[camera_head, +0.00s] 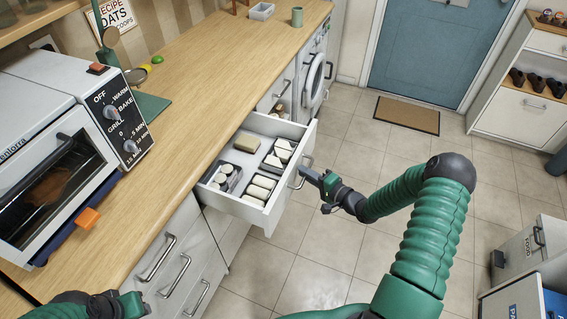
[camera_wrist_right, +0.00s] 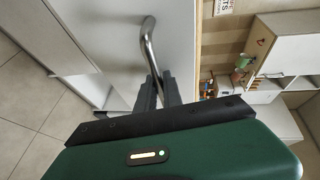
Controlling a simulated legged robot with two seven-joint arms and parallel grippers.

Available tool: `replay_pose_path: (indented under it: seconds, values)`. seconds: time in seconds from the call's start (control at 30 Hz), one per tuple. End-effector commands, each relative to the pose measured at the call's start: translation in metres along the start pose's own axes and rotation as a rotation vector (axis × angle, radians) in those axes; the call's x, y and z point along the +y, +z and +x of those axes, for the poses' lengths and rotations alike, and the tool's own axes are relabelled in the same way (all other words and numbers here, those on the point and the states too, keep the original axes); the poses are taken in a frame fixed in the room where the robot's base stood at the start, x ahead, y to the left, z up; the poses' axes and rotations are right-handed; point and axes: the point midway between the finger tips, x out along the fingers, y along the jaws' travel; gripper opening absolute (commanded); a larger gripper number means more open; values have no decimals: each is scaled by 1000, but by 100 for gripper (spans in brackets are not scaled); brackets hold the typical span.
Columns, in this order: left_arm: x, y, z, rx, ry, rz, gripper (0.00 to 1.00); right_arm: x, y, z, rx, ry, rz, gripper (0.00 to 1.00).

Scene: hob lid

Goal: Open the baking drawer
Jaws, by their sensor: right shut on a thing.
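A white drawer (camera_head: 238,205) under the wooden worktop stands pulled out, showing its contents. It holds round pale items (camera_head: 228,178), pale blocks (camera_head: 260,188) and a beige block (camera_head: 247,143). My right gripper (camera_head: 312,179) is at the drawer's front, shut on its metal bar handle (camera_head: 302,174). In the right wrist view the handle (camera_wrist_right: 147,38) runs down to between the fingers (camera_wrist_right: 158,88). My left gripper (camera_head: 118,306) shows only in part at the bottom left, over the worktop edge; its fingers are not clear.
A toaster oven (camera_head: 60,180) stands on the worktop (camera_head: 195,95) at left. Closed drawers with bar handles (camera_head: 158,258) lie below, nearer me. A washing machine (camera_head: 314,75) is farther along. Tiled floor (camera_head: 330,245) is clear right of the drawer; cartons (camera_head: 525,260) stand at far right.

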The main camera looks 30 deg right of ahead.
Motion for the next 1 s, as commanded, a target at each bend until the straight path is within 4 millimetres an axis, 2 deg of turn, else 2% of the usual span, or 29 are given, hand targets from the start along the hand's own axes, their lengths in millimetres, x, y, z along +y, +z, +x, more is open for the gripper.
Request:
replay_pose_path:
  seconds: [0.03, 0.2, 0.5, 0.7, 1.0]
  values:
    - [0, -1, -4, 0, 0, 0, 36, 3, -8, -14, 8, 8, 2, 0]
    - [0, -2, -8, 0, 0, 0, 36, 12, -24, -53, 7, 8, 0, 0]
    - [0, -3, -13, 0, 0, 0, 36, 23, -44, -102, 5, 6, -1, 0]
    - [0, -3, -14, 0, 0, 0, 36, 26, -50, -116, 5, 5, -1, 0]
    - [0, -3, -14, 0, 0, 0, 36, 27, -52, -119, 5, 4, -2, 0]
